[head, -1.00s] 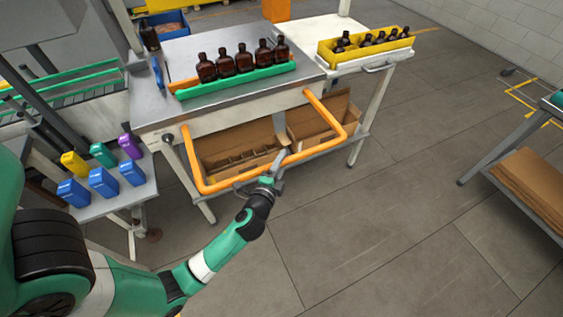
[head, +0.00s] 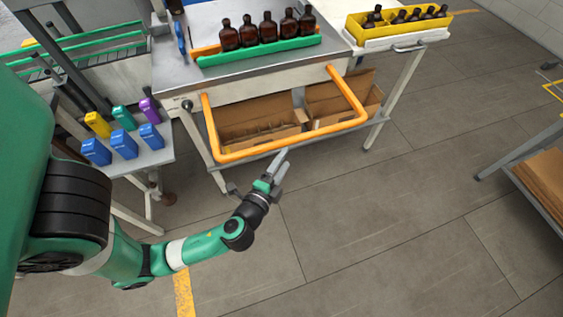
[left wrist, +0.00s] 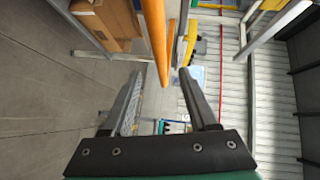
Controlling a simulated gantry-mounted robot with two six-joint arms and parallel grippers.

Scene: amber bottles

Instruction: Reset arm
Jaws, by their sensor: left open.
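My left arm (head: 205,242) reaches in from the left in the head view. Its left gripper (head: 274,170) is open and empty, in front of and below the orange rail (head: 290,138) of the table. In the left wrist view the two fingers stand apart with nothing between them (left wrist: 158,100), and the orange rail (left wrist: 156,35) shows just beyond. My right gripper is not in view.
Amber bottles (head: 267,29) stand in a row in a green-edged holder (head: 262,52) on the metal table (head: 215,78). A yellow crate (head: 357,31) holds more dark bottles. Cardboard boxes (head: 262,125) sit beneath. Coloured containers (head: 124,145) stand at left. Open floor (head: 390,220) lies to the right.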

